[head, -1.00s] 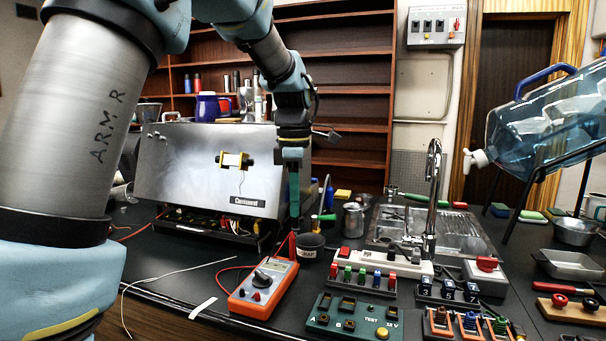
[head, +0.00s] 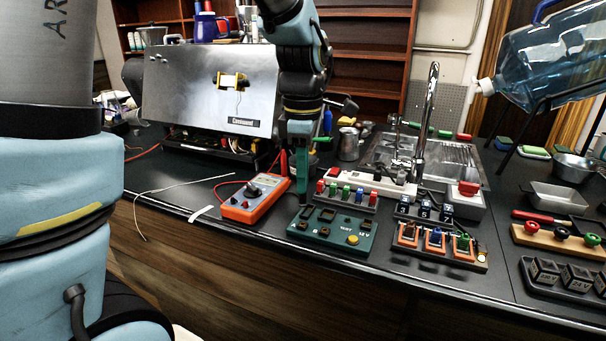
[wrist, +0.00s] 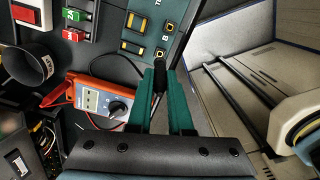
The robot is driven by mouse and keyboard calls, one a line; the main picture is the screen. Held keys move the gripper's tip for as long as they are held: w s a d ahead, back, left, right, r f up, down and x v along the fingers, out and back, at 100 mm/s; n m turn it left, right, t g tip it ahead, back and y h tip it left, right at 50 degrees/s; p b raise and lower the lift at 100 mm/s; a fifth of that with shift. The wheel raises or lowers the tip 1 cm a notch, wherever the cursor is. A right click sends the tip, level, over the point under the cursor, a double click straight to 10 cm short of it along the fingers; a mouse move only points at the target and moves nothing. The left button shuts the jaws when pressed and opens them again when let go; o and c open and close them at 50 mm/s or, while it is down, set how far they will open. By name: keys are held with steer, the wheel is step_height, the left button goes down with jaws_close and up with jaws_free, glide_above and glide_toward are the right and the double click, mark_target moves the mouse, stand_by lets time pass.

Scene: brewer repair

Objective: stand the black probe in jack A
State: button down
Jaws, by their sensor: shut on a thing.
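My gripper (head: 303,195) is shut on the black probe (wrist: 159,76); its green fingers point down over the back left of the green test panel (head: 357,241). In the wrist view, the probe shows as a dark strip between the fingertips, its front end close to jack A (wrist: 160,56). I cannot tell whether it touches the jack or is above it. Jack B (wrist: 171,27) is just beyond, beside its letter. In the head view the fingers hide the probe, and jack A (head: 299,225) is at the panel's left front.
The orange multimeter (head: 256,197) lies left of the panel, with a red probe (head: 283,162) upright by it. Behind the panel are a row of coloured blocks (head: 347,196) and a power strip. The orange-clamp board (head: 440,245) is to the right. The counter's front edge runs close by.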

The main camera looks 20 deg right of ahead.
mark_target(302, 203)
step_height(302, 203, down, 4)
steer(key=b, duration=0.3)
steer(key=shift+r, duration=0.1)
steer(key=shift+r+p, duration=0.3)
steer(key=shift+f+p, duration=0.5)
steer(key=shift+f, duration=0.3)
stand_by(2.2)
steer(key=c, duration=0.8)
jaws_free()
steer(key=shift+o, duration=0.2)
step_height(302, 203, up, 11)
steer(key=shift+f+b, duration=0.1)
steer(key=shift+b, duration=0.55)
